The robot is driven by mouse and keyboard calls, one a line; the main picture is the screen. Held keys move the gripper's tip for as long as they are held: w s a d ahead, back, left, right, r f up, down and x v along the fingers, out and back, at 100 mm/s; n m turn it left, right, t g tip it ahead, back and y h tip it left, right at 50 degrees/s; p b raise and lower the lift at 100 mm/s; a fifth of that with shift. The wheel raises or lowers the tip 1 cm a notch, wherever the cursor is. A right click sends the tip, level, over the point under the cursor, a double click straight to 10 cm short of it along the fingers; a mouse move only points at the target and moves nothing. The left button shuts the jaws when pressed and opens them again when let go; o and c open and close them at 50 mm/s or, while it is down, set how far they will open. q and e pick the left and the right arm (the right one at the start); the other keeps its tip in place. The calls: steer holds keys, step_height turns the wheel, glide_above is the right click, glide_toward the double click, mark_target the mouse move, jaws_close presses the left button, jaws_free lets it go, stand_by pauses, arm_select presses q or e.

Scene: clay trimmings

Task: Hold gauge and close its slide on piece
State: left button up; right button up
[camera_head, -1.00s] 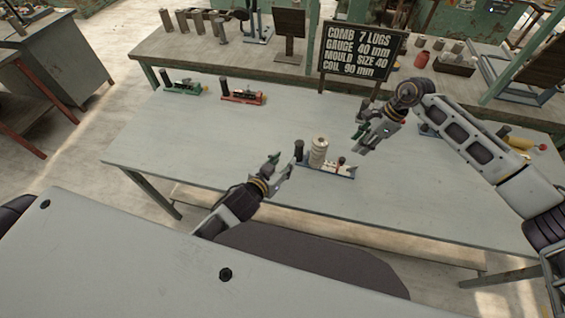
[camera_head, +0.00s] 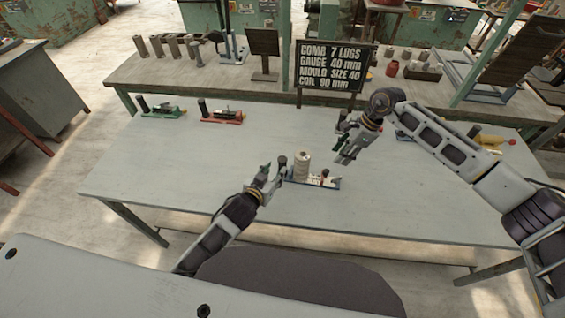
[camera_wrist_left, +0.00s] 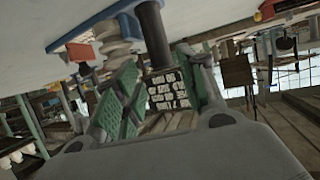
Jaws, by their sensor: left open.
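The gauge (camera_head: 322,184) is a low blue slide gauge on the front middle of the table, with a dark upright post at its left end and a small reddish-brown part toward its right. A cream ridged piece (camera_head: 302,166) stands upright just right of the post. My left gripper (camera_head: 272,173) is open and empty beside the post. In the left wrist view the dark post (camera_wrist_left: 155,38) shows beyond the gap between the green-padded fingers (camera_wrist_left: 162,95), and one finger partly hides the piece (camera_wrist_left: 113,45). My right gripper (camera_head: 345,146) hangs above and right of the gauge, seemingly open and empty.
A green gauge (camera_head: 162,111) and a red gauge (camera_head: 222,115) lie at the table's back left. A lettered board (camera_head: 335,65) stands behind, reading gauge 40 mm. A yellow-handled item (camera_head: 490,140) is at the right.

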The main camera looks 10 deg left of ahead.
mark_target(281, 165)
arm_select(q)
steer(key=shift+x, duration=4.25)
jaws_close()
arm_select(e)
jaws_close()
steer(key=s+d+f+m+t+y, duration=0.1)
steer(key=s+d+m+y, duration=0.1)
steer(key=d, duration=0.4)
steer(key=s+d+f+m+t+y, duration=0.2)
steer(key=s+d+y, duration=0.1)
steer(key=d, duration=0.3)
steer(key=shift+m, duration=0.3)
